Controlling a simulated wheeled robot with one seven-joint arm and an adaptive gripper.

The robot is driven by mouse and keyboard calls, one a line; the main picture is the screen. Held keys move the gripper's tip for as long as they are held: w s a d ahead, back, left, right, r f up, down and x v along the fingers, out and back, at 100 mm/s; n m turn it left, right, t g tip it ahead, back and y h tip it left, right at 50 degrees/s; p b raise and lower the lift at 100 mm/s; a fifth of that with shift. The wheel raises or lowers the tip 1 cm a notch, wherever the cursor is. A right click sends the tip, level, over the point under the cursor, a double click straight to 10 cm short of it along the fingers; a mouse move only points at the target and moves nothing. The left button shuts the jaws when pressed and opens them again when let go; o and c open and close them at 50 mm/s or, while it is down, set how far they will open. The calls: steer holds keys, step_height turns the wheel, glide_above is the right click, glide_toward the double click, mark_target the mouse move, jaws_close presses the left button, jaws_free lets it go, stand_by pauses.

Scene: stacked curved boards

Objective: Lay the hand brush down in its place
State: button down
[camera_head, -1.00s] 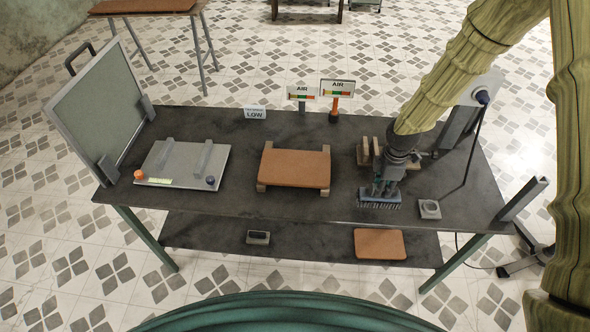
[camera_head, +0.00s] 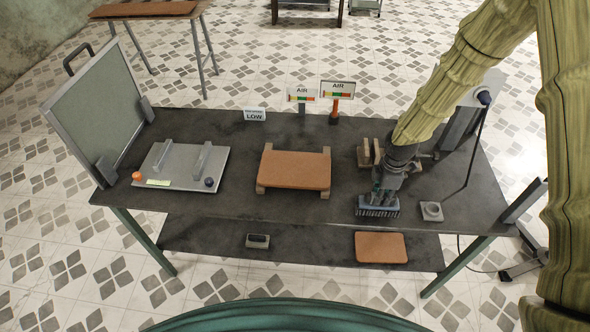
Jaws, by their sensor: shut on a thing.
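The hand brush (camera_head: 378,211) has a blue-grey block with dark bristles along its lower side. It is at the front right of the dark table, close to the front edge. My gripper (camera_head: 381,196) is shut on the brush from above. The bristles look to be at or just above the table top; I cannot tell whether they touch. A small light grey block with a recess (camera_head: 432,211) lies just right of the brush. No marked place for the brush can be made out; my gripper and arm hide part of the table behind it.
A brown curved board (camera_head: 294,169) rests on supports at mid-table. A grey plate with two bars (camera_head: 183,164) and an upright framed panel (camera_head: 98,112) stand left. Wooden pieces (camera_head: 366,156) are behind my gripper. Two AIR signs (camera_head: 337,89) stand at the back. A lower shelf (camera_head: 330,244) holds another board.

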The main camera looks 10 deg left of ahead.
steer(key=shift+f+b, duration=0.3)
steer(key=shift+f, duration=0.25)
steer(key=c, duration=1.2)
jaws_free()
step_height(320, 180, up, 12)
